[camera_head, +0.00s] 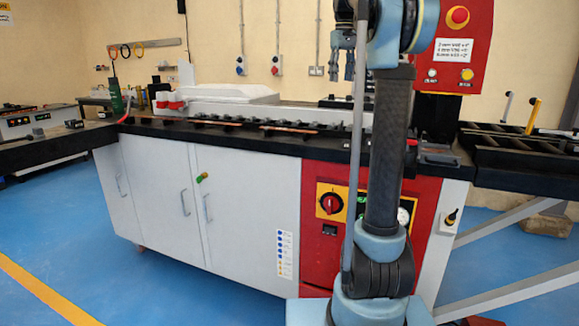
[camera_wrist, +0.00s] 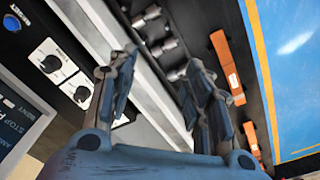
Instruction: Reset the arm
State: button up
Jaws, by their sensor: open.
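My arm (camera_head: 385,150) stands upright in the right half of the head view, in front of the red end of the machine. My gripper (camera_head: 349,70) hangs with its fingers down near the top of that view, left of the upper arm. In the wrist view my gripper (camera_wrist: 160,78) has its two fingers spread apart, with no object seen between them. Part of the machine behind the arm is hidden.
The white and red workbench machine (camera_head: 240,205) has a black top with copper bars (camera_head: 290,129) on it. Orange bars (camera_wrist: 228,65) and white dials (camera_wrist: 52,64) show in the wrist view. A red control box (camera_head: 462,45) stands right of my arm. Blue floor lies open at left.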

jog(key=s+f+m+t, duration=0.1)
jog(key=s+f+m, duration=0.3)
jog(key=s+f, duration=3.5)
notch_tip(320, 180, down, 4)
jog(key=shift+s+a+f+t, duration=0.1)
jog(key=shift+s+a+t, duration=0.05)
jog(key=shift+s+t, duration=0.2)
jog(key=shift+s+f, duration=0.15)
jog(key=shift+f, duration=0.1)
jog(key=c, duration=0.3)
jog(key=shift+a, duration=0.15)
